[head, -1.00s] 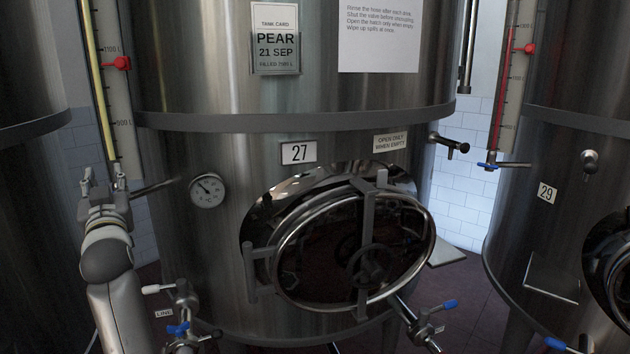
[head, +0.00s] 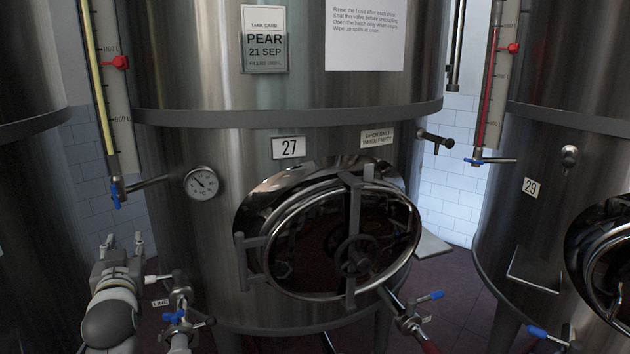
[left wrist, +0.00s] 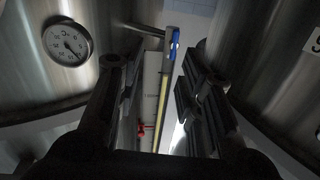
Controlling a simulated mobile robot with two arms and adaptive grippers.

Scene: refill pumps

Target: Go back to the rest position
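My left gripper (head: 123,242) is low at the left in the head view. Its fingers are apart with nothing between them. It also shows open in the left wrist view (left wrist: 150,80), its two dark fingers apart. Beyond and between them is the sight gauge with its yellow column and the blue valve handle (left wrist: 175,42). In the head view this blue handle (head: 115,192) hangs above the gripper, apart from it, at the foot of the gauge (head: 110,90) on tank 27. My right gripper is not in view.
Tank 27 (head: 230,150) stands close ahead, with a dial (head: 201,183) and a round hatch (head: 345,240) jutting out. Below are a line valve (head: 180,305) and an outlet valve (head: 412,318). Tank 29 (head: 500,215) stands at the right, another tank (head: 30,220) at the left.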

